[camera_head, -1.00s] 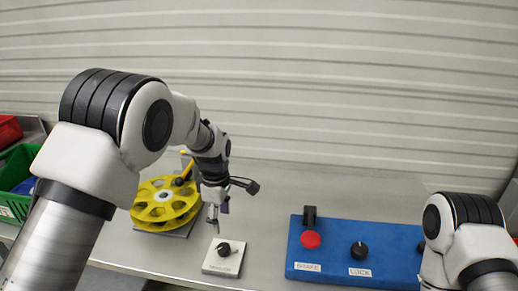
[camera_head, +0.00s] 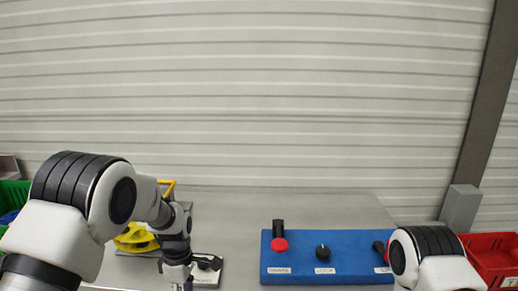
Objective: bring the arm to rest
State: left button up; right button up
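My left arm comes in from the left and bends down over the table. My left gripper (camera_head: 181,282) points down at the bottom edge of the view, in front of and beside a small pale plate with a black knob (camera_head: 208,263). Its fingertips are cut off or too small to read. My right arm shows only its elbow part at the lower right; its gripper is out of view.
A blue panel (camera_head: 345,263) with a red button (camera_head: 279,245) and black knobs stands right of centre. A yellow reel (camera_head: 135,238) is partly behind my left arm. A green bin (camera_head: 12,195) is at left, a red bin (camera_head: 495,258) at right. The table's middle is clear.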

pick_arm(q)
jog(key=s+a+f+m+g, duration=0.1)
jog(key=s+a+f+g, duration=0.1)
jog(key=s+f, duration=0.8)
jog(key=s+a+f+m+g, duration=0.1)
jog(key=s+a+f+g, duration=0.15)
jog(key=s+f, duration=0.75)
jog(key=s+a+m+t, duration=0.25)
jog(key=s+m, duration=0.65)
jog(key=s, duration=0.8)
jog(key=w+m+t, duration=0.2)
jog(key=w+m, duration=0.1)
jog(key=w+r+m+t, duration=0.1)
jog(key=m, duration=0.1)
jog(key=shift+w+d+t, duration=0.25)
jog(key=shift+t, duration=0.15)
jog(key=shift+s, duration=0.1)
